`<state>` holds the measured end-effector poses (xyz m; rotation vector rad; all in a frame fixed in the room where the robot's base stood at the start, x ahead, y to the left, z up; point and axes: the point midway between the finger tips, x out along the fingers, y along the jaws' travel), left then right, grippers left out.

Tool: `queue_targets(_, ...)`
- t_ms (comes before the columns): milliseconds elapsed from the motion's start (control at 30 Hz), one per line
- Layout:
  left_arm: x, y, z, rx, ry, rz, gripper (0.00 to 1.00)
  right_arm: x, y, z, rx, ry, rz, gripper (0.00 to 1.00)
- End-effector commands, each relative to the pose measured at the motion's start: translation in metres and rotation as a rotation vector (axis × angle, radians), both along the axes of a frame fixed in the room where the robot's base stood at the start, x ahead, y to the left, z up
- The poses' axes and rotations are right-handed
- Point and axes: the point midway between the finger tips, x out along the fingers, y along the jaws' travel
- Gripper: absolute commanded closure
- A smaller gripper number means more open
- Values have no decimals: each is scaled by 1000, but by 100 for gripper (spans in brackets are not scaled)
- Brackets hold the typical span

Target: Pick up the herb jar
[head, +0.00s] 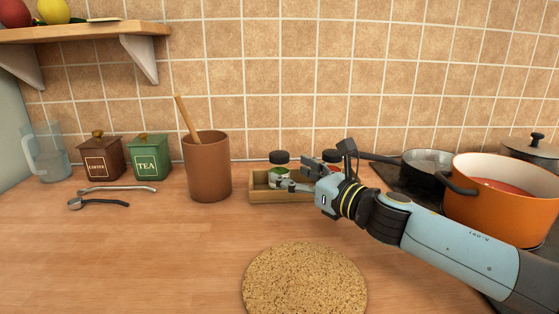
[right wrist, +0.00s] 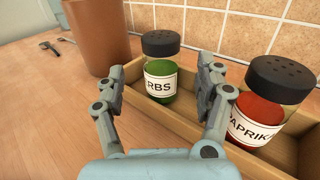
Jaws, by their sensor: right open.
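The herb jar (right wrist: 160,68) has a black lid, green contents and a white label on which "RBS" shows. It stands in a wooden tray (right wrist: 190,131). In the head view the herb jar (head: 279,168) stands at the left part of the tray (head: 264,195), partly hidden by my gripper. My right gripper (right wrist: 163,95) is open, its fingers on either side of the herb jar in the wrist view. I cannot tell whether they touch it. It also shows in the head view (head: 292,186), in front of the tray. My left gripper is not in view.
A paprika jar (right wrist: 262,101) stands in the tray right of the herb jar. A brown crock (head: 207,166) with a wooden spoon is to the left. An orange pot (head: 500,200) stands on the stove at right. A cork mat (head: 304,281) lies in front.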

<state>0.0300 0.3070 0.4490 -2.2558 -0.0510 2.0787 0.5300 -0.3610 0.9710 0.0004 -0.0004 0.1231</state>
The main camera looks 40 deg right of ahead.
Motion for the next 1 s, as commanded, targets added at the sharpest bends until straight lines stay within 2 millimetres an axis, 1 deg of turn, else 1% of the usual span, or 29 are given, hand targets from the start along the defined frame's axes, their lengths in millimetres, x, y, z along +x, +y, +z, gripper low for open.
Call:
queue_targets(133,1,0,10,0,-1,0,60,12,1,3,2,-1,-2,29)
queue_targets(267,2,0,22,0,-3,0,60,33,2,5,3,-3,-1,29)
queue_targets(400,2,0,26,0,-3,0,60,50,4,1,2,-1,0,29)
queue_targets(500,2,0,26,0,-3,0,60,53,5,-1,1,1,0,29)
queue_targets(667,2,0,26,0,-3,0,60,53,5,-1,0,1,1,29)
queue_targets(767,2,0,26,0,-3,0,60,53,5,-1,0,1,0,40)
queue_targets(1000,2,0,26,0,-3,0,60,53,4,-1,0,1,0,71)
